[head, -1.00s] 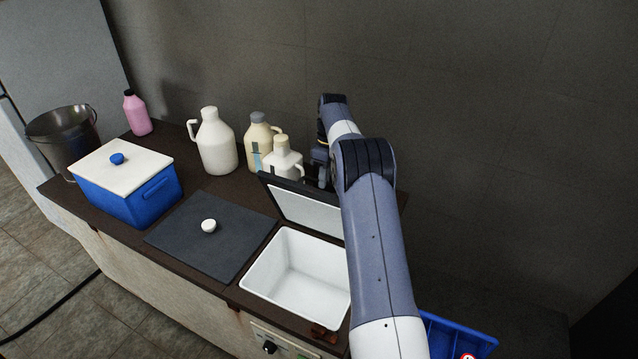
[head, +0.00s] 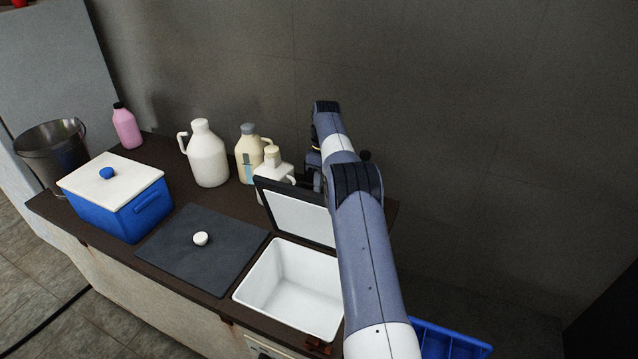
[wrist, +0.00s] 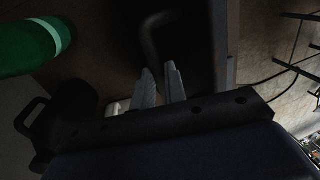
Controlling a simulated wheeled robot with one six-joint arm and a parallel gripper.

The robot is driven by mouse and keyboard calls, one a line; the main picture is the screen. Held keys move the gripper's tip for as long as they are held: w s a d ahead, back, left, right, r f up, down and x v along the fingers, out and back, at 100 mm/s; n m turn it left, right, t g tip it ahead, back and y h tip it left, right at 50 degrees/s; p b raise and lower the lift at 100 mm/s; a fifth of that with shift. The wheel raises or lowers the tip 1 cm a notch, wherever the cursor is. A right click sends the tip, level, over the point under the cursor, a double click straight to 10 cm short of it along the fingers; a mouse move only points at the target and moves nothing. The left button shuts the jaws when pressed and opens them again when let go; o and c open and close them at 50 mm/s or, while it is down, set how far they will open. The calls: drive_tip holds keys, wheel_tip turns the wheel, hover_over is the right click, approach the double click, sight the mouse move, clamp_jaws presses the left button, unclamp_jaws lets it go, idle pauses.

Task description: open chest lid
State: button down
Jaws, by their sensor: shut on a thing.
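The chest is a white open basin (head: 286,290) set in the dark counter, and its inside shows empty in the head view. Its lid (head: 296,216), dark-rimmed with a white inner panel, stands raised along the basin's back edge, and my arm covers its right part. My gripper is behind the lid in the head view, its fingers hidden there. In the wrist view my gripper's two pale fingers (wrist: 160,78) are close together around the end of a curved grey bar (wrist: 153,36), which looks like the lid's handle. The picture is dark, so the exact contact is unclear.
Behind the lid's left side stand a cream jug (head: 272,160), a beige bottle (head: 248,152) and a white jug (head: 207,155). A dark panel with a white knob (head: 200,239) lies left of the basin. A blue cooler (head: 118,212) and metal bucket (head: 52,160) stand farther left.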

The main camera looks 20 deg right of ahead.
drive_tip(key=c, duration=1.8)
unclamp_jaws()
drive_tip(key=shift+d+f, duration=0.15)
drive_tip(key=shift+f, duration=0.55)
drive_tip(key=shift+o, duration=0.9)
drive_tip(key=shift+w+d, duration=0.1)
drive_tip(key=shift+o, duration=0.7)
drive_tip(key=shift+r, duration=0.25)
drive_tip(key=shift+a, duration=0.2)
